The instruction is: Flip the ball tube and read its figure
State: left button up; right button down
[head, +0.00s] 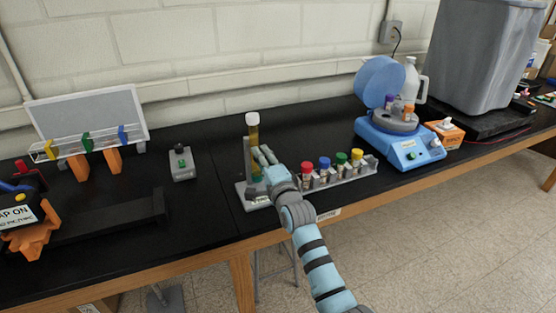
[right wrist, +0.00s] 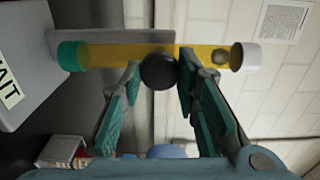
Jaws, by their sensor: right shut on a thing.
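The ball tube (head: 254,134) is a yellow-amber tube standing upright on a grey stand (head: 246,196), white cap at the top. In the right wrist view the tube (right wrist: 115,57) lies across the picture, teal cap at left, white cap at right. A dark round ball (right wrist: 220,57) shows inside near the white cap. My right gripper (head: 262,157) is at the stand; in the right wrist view its fingers (right wrist: 160,75) are shut on a black round knob (right wrist: 158,72) in front of the tube's middle. I cannot read a figure. My left gripper is not in view.
A rack of vials with red, blue, green and yellow caps (head: 335,174) stands just right of the stand. A blue centrifuge (head: 400,150) with open lid is farther right.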

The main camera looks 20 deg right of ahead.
dwell(0.5)
jog(key=c, duration=1.2)
grip_release()
jog(key=shift+c, duration=0.2)
jog(key=s, duration=1.2)
jog(key=shift+d, duration=0.3)
